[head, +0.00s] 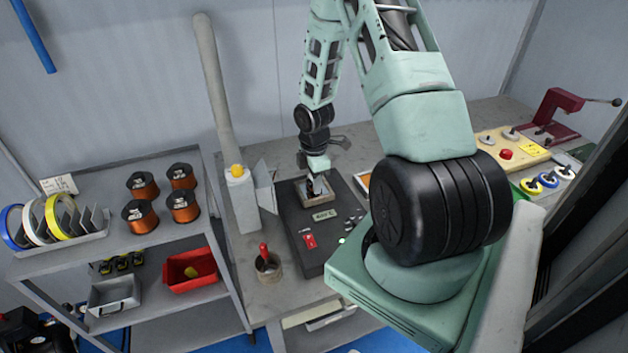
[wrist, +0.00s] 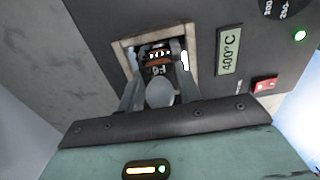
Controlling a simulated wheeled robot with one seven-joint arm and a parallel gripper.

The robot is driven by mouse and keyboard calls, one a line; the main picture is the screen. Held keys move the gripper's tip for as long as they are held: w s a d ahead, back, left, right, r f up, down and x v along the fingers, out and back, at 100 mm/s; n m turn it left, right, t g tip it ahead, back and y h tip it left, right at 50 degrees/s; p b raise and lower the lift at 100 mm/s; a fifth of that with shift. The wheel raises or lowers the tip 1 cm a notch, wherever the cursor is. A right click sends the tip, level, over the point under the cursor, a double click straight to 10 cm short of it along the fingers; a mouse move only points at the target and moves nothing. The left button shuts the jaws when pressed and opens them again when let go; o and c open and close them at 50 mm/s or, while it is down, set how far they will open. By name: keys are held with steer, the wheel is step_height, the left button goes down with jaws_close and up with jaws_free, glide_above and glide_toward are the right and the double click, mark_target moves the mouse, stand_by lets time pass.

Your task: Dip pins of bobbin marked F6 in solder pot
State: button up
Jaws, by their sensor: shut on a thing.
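The bobbin marked F6 (wrist: 158,69) is a dark piece with a copper winding and a row of bright pins, seen in the wrist view. My gripper (wrist: 160,80) is shut on it, one finger on each side. The solder pot (wrist: 122,48) is a square pale-rimmed opening in a dark unit. The bobbin and fingertips are over or in this opening; I cannot tell if the pins touch solder. In the head view, my gripper (head: 314,186) points down at the solder pot (head: 328,203), and the bobbin is mostly hidden there.
The pot's unit has a display (wrist: 230,62) reading 400°C and a red switch (wrist: 265,85). A fume pipe (head: 212,85) stands to the left. A cup with a red-handled tool (head: 268,267) is in front. Wire spools (head: 141,186) sit on the left shelf.

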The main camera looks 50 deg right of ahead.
steer(key=shift+r+p, duration=2.45)
steer(key=shift+r, duration=0.35)
steer(key=shift+s+f, duration=0.1)
